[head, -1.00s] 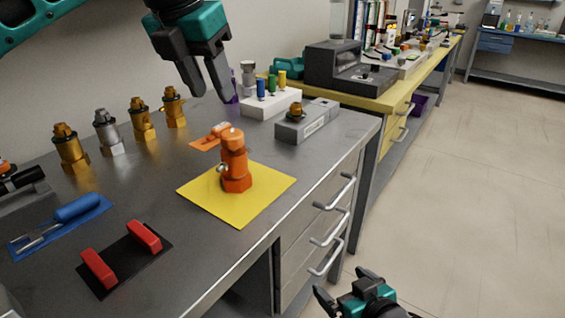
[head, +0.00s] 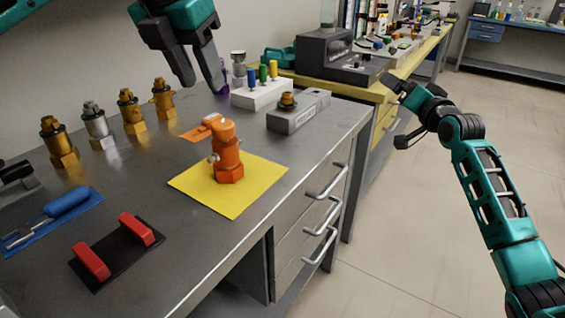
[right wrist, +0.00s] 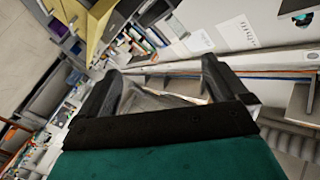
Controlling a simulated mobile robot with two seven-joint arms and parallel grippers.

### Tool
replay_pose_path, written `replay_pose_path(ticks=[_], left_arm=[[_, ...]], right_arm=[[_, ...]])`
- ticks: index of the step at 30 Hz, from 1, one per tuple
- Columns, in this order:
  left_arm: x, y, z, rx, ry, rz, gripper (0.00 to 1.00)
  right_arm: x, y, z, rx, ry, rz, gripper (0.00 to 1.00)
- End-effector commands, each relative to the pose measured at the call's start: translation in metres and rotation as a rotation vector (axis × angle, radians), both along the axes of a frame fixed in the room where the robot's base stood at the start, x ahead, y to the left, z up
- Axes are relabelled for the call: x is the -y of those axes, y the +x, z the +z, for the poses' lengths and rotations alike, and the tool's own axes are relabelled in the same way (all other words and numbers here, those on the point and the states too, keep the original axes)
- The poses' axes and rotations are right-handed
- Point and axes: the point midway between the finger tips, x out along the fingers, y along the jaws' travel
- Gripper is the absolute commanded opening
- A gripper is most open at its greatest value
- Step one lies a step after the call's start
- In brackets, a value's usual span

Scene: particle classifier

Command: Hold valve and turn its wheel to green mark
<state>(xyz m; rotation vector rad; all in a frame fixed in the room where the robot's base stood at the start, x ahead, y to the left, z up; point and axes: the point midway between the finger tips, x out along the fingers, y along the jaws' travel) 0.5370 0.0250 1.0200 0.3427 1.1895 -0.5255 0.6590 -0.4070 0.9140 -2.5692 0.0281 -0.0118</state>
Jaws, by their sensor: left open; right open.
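An orange valve (head: 227,160) stands upright on a yellow mat (head: 238,200) on the metal workbench. An orange part juts from its top toward the back left, and a small light knob shows on its left side. I cannot make out a green mark. My left gripper (head: 205,88) is open and empty, above and behind the valve, apart from it. My right gripper (head: 392,112) is open and empty over the floor, right of the bench. Its fingers also show in the right wrist view (right wrist: 160,75), with nothing between them.
Several brass and silver fittings (head: 97,125) stand along the back. A blue-handled tool (head: 68,202) and a black plate with red handles (head: 120,250) lie at front left. A grey block (head: 298,112) and white peg block (head: 262,92) stand behind the valve.

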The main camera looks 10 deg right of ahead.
Motion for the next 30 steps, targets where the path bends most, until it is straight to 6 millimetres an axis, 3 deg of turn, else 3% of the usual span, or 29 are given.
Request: replay_pose_path(ticks=[8,14,18,24,30], left_arm=[[0.0,0.0,0.0,0.0,0.0,0.0,0.43],[0.0,0.0,0.0,0.0,0.0,0.0,0.43],[0.0,0.0,0.0,0.0,0.0,0.0,0.43],[0.0,0.0,0.0,0.0,0.0,0.0,0.43],[0.0,0.0,0.0,0.0,0.0,0.0,0.43]], right_arm=[[-0.106,-0.016,-0.031,-0.149,0.797,0.238,1.0],[-0.187,-0.046,-0.041,-0.366,1.382,0.396,1.0],[-0.24,-0.076,-0.04,-0.576,1.763,0.485,1.0],[-0.291,-0.12,-0.037,-0.917,2.157,0.517,1.0],[-0.311,-0.145,-0.048,-1.147,2.298,0.421,1.0]])
